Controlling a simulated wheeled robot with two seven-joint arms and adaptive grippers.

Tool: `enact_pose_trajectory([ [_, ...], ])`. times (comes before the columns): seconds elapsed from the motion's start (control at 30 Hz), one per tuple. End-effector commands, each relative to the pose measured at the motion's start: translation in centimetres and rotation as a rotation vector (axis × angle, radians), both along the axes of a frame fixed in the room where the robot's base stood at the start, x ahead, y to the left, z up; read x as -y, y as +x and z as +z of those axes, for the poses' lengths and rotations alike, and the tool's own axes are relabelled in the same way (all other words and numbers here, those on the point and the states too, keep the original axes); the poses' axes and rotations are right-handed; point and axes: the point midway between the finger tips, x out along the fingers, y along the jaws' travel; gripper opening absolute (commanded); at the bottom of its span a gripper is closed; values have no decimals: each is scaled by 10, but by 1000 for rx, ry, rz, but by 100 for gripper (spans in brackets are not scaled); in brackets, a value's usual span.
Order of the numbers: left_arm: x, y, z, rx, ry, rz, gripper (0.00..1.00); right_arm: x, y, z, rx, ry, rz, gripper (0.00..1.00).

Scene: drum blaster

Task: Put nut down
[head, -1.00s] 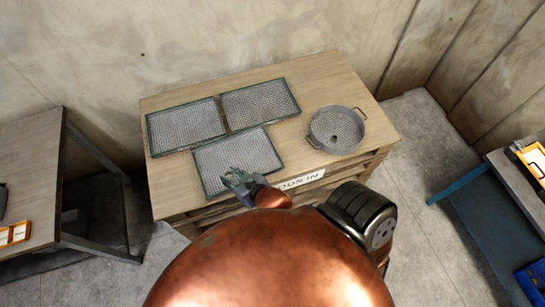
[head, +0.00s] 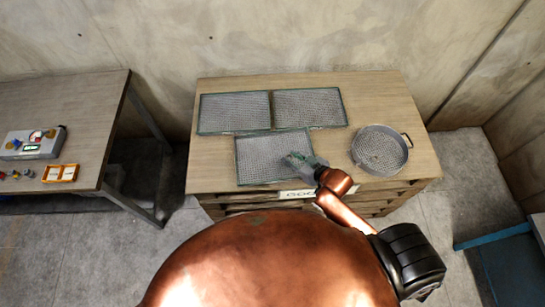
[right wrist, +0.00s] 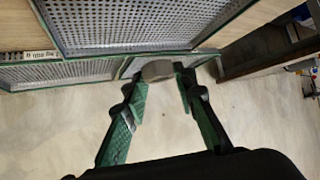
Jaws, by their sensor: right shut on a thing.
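My right gripper (head: 303,163) is over the right part of the front mesh tray (head: 262,158) on the wooden cabinet. In the right wrist view its two green fingers (right wrist: 160,82) are closed about a grey, blunt piece, which I take to be the nut (right wrist: 157,70). The nut's full shape is hidden, and it is too small to make out in the head view. I cannot tell whether it touches the tray. My left gripper is not in view.
Two more mesh trays (head: 234,111) (head: 309,107) lie behind the front one. A round mesh pan (head: 381,148) with handles stands at the right on the cabinet (head: 215,178). A table (head: 60,105) with a control box (head: 33,143) and an orange bin (head: 61,172) stands at the left.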

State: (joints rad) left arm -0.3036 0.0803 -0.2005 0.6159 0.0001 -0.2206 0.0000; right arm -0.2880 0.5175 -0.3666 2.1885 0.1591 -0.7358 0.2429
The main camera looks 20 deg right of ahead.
Motion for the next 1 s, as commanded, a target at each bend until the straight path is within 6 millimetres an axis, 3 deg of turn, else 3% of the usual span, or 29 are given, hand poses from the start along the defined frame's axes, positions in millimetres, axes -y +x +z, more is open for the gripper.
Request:
enact_pose_trajectory([
  [0.43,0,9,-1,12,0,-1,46,-59,74,-42,-1,5,2,0],
  [0.6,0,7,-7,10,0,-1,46,-73,92,-75,-2,2,1,0],
  [1.0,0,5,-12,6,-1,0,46,-86,108,-112,-2,1,0,0],
])
